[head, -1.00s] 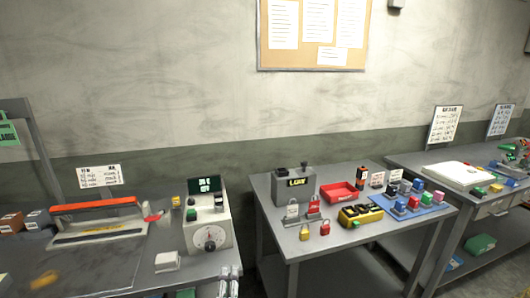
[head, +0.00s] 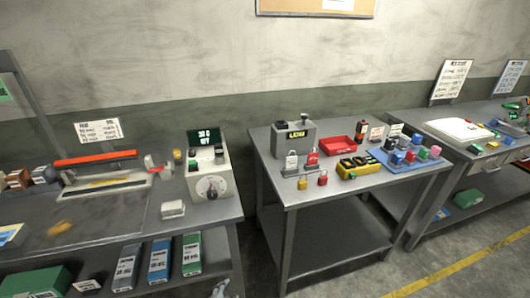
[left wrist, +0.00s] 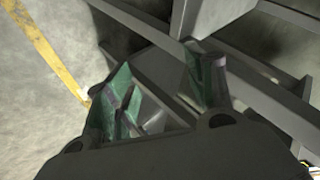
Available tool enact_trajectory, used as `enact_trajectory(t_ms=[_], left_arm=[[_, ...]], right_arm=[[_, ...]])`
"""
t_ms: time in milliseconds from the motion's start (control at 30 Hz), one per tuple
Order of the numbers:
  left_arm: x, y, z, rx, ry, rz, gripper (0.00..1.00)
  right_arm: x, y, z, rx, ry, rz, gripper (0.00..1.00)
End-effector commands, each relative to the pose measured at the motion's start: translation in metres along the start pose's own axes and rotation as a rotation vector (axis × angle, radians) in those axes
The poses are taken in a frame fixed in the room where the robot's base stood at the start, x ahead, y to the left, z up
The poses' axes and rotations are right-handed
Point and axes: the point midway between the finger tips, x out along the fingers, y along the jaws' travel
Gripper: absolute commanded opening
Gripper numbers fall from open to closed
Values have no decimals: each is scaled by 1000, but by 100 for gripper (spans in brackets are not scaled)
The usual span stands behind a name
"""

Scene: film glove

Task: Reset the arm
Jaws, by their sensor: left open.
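My left gripper (left wrist: 160,68) shows in the left wrist view with its two greenish fingers spread apart and nothing between them. Beyond the fingers are grey metal bars of a table frame (left wrist: 265,100) and the concrete floor. I cannot tell how far the fingers are from the bars. In the head view only a small grey piece shows at the bottom edge, and I cannot tell whether it is the gripper. My right gripper is in neither view.
The left bench (head: 110,228) holds a sealer with a red bar (head: 95,158) and a dial box (head: 210,182); binders stand below. The middle table (head: 300,195) carries padlocks, a red tray (head: 341,146) and a yellow block (head: 360,165). A floor gap lies between them.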

Motion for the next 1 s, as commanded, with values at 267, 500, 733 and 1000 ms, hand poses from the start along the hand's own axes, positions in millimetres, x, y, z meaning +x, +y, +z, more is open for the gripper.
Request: enact_trajectory(t_ms=[267, 500, 733, 1000], left_arm=[[14, 56, 94, -210, -117, 102, 54], [8, 106, 174, -381, -236, 160, 54], [-14, 160, 248, -527, -372, 201, 54], [-62, 230, 326, -676, -560, 243, 54]], right_arm=[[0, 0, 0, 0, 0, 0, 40], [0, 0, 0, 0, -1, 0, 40], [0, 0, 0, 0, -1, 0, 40], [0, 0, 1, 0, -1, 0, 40]])
